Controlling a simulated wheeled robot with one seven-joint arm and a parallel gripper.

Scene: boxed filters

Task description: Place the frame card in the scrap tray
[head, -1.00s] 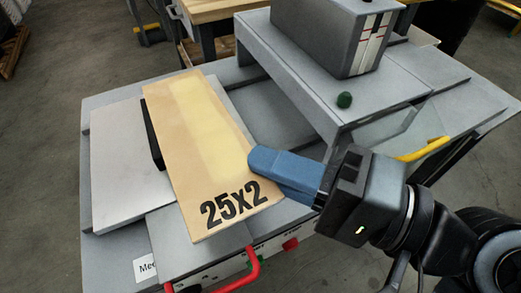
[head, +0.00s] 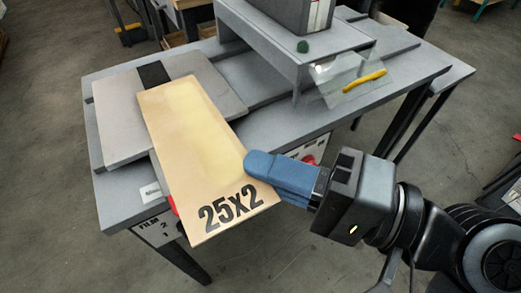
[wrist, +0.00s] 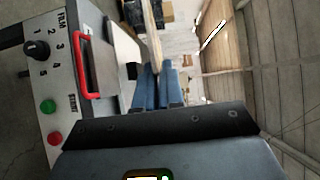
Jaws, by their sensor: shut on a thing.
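A tan card marked "25X2" (head: 195,140), which looks like the frame card, is held up in front of the grey machine table. My gripper (head: 250,165) has blue fingers shut on the card's right edge. In the wrist view the card shows edge-on (wrist: 153,35) between the blue fingers (wrist: 158,72). The card hides part of the table and of the light grey plate behind it. I cannot make out a scrap tray in these views.
A control panel with a red handle (wrist: 80,65) shows in the wrist view. Open floor lies in front.

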